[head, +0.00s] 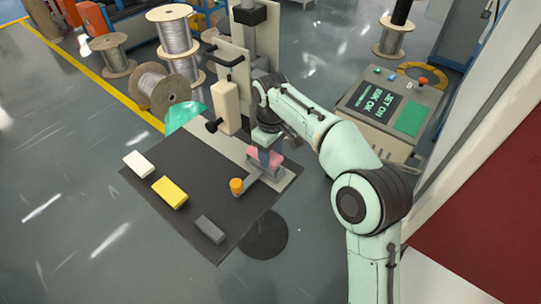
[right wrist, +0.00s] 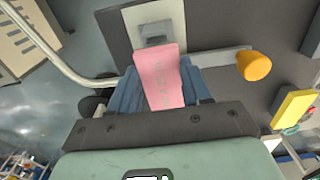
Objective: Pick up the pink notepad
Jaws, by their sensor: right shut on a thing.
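The pink notepad (head: 276,156) is at the right part of the dark table (head: 190,215), below my right gripper's wrist. My right gripper (head: 265,158) points down there, with its bluish fingers around the notepad. In the right wrist view the notepad (right wrist: 159,75) stands between the two blue fingers (right wrist: 163,88) of the gripper, which are shut on it. Its lower end is hidden by the gripper body. I cannot tell whether it touches the surface beneath. My left gripper is not in view.
An orange knob (head: 236,185) stands close beside the gripper; it also shows in the right wrist view (right wrist: 254,66). White (head: 139,164), yellow (head: 170,192) and grey (head: 210,229) blocks lie along the table's front left. A machine column (head: 226,106) rises behind; a control panel (head: 385,112) stands right.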

